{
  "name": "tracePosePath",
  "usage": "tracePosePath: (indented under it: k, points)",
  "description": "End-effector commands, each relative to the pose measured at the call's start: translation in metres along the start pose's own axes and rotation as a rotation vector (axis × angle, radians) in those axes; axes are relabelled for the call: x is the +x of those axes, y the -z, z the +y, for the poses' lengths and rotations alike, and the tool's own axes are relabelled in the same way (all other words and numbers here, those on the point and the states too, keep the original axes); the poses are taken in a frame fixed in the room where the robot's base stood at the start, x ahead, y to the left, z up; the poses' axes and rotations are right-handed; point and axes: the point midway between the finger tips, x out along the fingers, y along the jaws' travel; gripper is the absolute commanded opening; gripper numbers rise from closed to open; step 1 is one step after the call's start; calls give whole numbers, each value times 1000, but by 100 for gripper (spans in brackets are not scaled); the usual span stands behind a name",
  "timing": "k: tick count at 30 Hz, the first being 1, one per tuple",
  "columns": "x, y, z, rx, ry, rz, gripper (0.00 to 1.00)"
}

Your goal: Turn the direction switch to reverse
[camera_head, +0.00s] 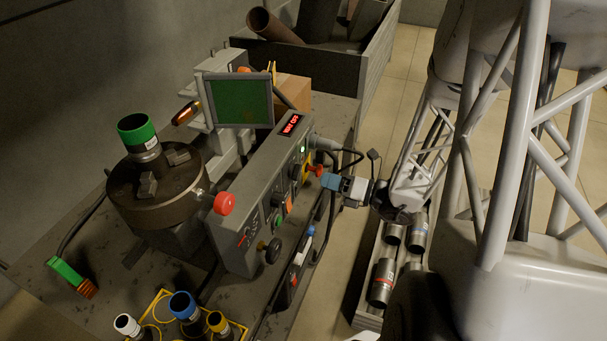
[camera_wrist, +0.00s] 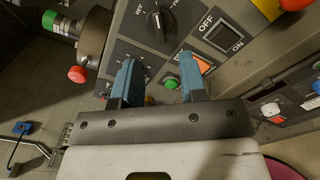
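The direction switch is a black rotary knob (camera_wrist: 158,24) at the top middle of the wrist view, with lettering that reads REV at its left. A pale pointer line on the knob runs roughly toward the top of that picture. My gripper (camera_wrist: 162,78) has two blue fingers spread well apart with nothing between them. The knob lies beyond the fingertips, roughly between their lines, and they appear apart from it. In the head view my gripper (camera_head: 326,180) is in front of the panel's right part, and I cannot clearly pick out the switch there.
The grey control panel (camera_head: 236,239) stands on a bench. Near the knob are an OFF/ON rocker (camera_wrist: 222,36), a green button (camera_wrist: 172,83) and an orange button (camera_wrist: 202,64). A red button (camera_head: 225,203) sticks out at left. A crate of metal cylinders (camera_head: 382,283) stands below.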

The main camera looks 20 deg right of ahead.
Motion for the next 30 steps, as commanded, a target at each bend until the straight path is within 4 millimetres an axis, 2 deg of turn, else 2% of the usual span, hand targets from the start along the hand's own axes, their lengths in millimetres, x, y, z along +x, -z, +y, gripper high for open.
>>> tracePosePath:
  k: [30]
  points:
    - [69, 0, 0, -1, -1, 0, 39]
